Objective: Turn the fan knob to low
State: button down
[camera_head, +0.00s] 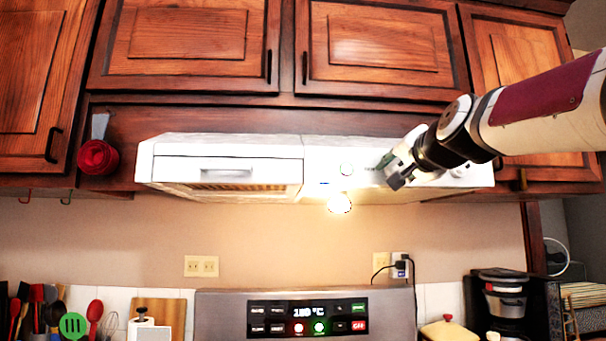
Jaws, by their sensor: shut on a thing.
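The white range hood (315,150) is mounted under the wooden cabinets. My gripper (391,178) is at the right part of the hood's front panel, shut on a knob there, which appears to be the fan knob. My fingers and wrist hide most of that knob, so its setting cannot be read. Another round control (459,171) shows farther right on the panel, partly behind my arm.
The hood lamp (340,203) is lit below the panel. Closed cabinets (188,40) are above. A stove control panel (225,315) stands below, with a coffee maker (503,305) at right and utensils (45,300) at left.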

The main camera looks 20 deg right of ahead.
jog(key=c, duration=1.3)
grip_release()
jog(key=shift+s, duration=0.1)
jog(key=v, duration=1.1)
jog(key=shift+s, duration=0.35)
jog(key=shift+a, duration=0.15)
jog(key=s+a+f+n+g+y+p, duration=0.1)
jog(key=a+f+n+g+y+p, duration=0.15)
jog(key=a+f, duration=0.5)
jog(key=s+a+f+n+g+y+p, duration=0.1)
jog(key=a+f+n+g+y, duration=0.2)
jog(key=f, duration=0.8)
jog(key=s+a+f+n+g+p, duration=0.1)
jog(key=s+a+f+n+g, duration=0.2)
jog(key=s+f, duration=0.5)
jog(key=s+a+f+n+g+p, duration=0.2)
jog(key=s+a+f+n+g, duration=0.2)
jog(key=s+f, duration=0.3)
notch_tip(320, 180, down, 4)
jog(key=shift+s+a+r+n+g, duration=0.1)
jog(key=shift+s+a+n+g, duration=0.1)
jog(key=shift+s+n+g, duration=0.2)
